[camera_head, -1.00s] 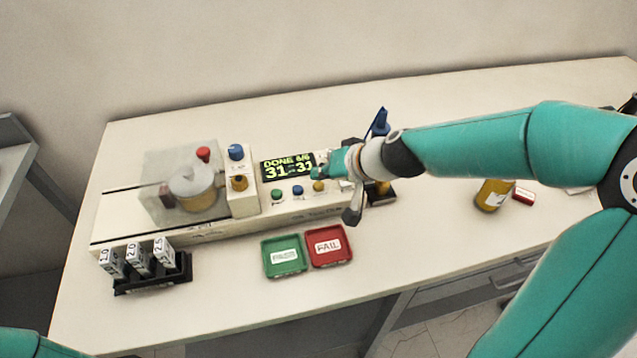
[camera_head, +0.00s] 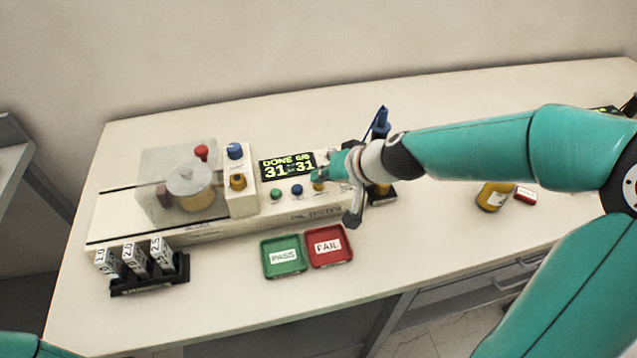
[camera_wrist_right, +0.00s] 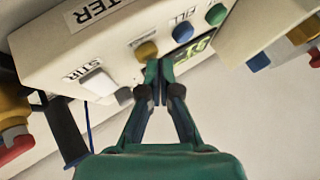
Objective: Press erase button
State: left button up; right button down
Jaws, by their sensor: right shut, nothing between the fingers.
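A white machine has a display (camera_head: 287,166) reading "DONE 6/6" and "31 31". Below it are a green button (camera_head: 276,194), a blue button (camera_head: 297,190) and a yellow button (camera_head: 318,186). I cannot read which one is marked erase. My right gripper (camera_head: 322,173) is shut and empty by the display's right end, close to the yellow button. In the right wrist view its closed fingertips (camera_wrist_right: 160,68) are beside the yellow button (camera_wrist_right: 146,50); whether they touch it I cannot tell. The green button (camera_wrist_right: 215,14) is farther off. My left gripper is out of view.
A white switch labelled STIR (camera_wrist_right: 98,80) is near the yellow button. Green (camera_head: 284,257) and red (camera_head: 329,246) trays lie in front of the machine. A black rack (camera_head: 150,279) of labelled blocks stands at left.

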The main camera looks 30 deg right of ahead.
aim_at(321, 185)
jog(key=shift+f+b, duration=0.3)
jog(key=shift+r, duration=0.15)
dwell(0.5)
jog(key=shift+r+p, duration=0.75)
jog(key=shift+p, duration=0.1)
notch_tip(321, 185, up, 5)
jog(key=p, duration=0.4)
jog(key=shift+p, duration=0.35)
dwell(0.4)
